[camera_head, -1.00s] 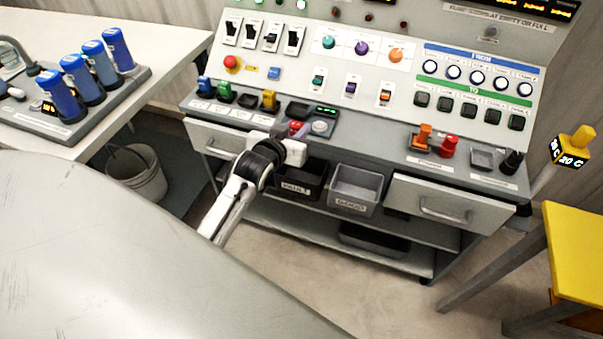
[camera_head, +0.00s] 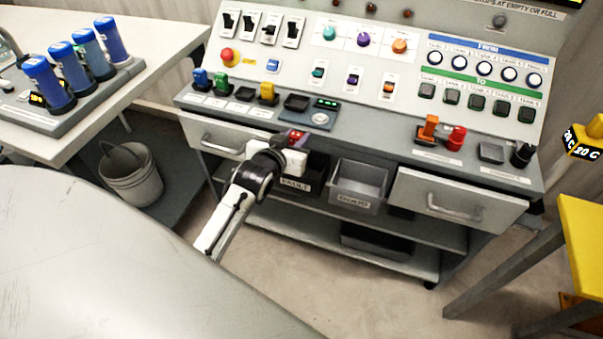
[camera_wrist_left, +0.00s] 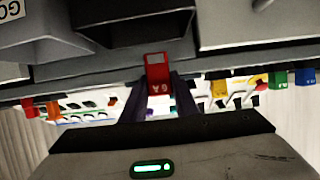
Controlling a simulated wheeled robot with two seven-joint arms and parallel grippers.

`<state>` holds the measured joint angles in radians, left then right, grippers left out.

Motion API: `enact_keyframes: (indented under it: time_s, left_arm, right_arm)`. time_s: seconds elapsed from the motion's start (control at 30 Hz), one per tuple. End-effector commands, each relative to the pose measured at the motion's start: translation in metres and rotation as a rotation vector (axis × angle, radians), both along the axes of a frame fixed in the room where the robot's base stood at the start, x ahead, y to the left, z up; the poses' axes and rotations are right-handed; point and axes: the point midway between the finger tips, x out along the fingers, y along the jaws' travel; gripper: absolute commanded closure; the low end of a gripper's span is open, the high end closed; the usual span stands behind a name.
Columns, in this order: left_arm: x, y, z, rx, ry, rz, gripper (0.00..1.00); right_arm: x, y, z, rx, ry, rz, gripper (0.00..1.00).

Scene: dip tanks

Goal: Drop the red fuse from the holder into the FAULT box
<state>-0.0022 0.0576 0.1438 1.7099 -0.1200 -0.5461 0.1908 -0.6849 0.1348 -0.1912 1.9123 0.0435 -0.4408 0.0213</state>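My left gripper (camera_head: 294,143) is at the front edge of the console. It is shut on the red fuse (camera_head: 297,135), which shows just above the white gripper body. In the left wrist view, the red fuse (camera_wrist_left: 157,72), marked "6A", sits between the two dark fingers (camera_wrist_left: 158,98). The dark FAULT box (camera_head: 297,185) hangs below the console edge, partly hidden behind my gripper. A dark open box (camera_wrist_left: 130,24) also shows ahead of the fuse in the wrist view. The black holder (camera_head: 297,102) on the console looks empty. My right gripper is not in view.
The grey GOOD box (camera_head: 358,184) stands just right of the FAULT box. Drawers (camera_head: 455,200) flank the boxes. Blue, green and yellow fuses (camera_head: 221,83) stand on the console left of the holder.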

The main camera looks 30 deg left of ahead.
Motion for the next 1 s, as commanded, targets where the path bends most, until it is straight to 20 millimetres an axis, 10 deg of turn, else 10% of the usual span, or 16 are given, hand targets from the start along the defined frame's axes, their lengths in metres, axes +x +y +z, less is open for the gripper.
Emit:
enact_keyframes:
  time_s: [0.47,1.0]
  left_arm:
    - [-0.005,-0.001,0.002,0.000,0.001,0.000,0.54]
    - [-0.085,-0.020,0.036,0.000,0.001,0.000,0.54]
  right_arm:
    - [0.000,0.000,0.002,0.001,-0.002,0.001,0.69]
    - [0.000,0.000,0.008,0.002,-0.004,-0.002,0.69]
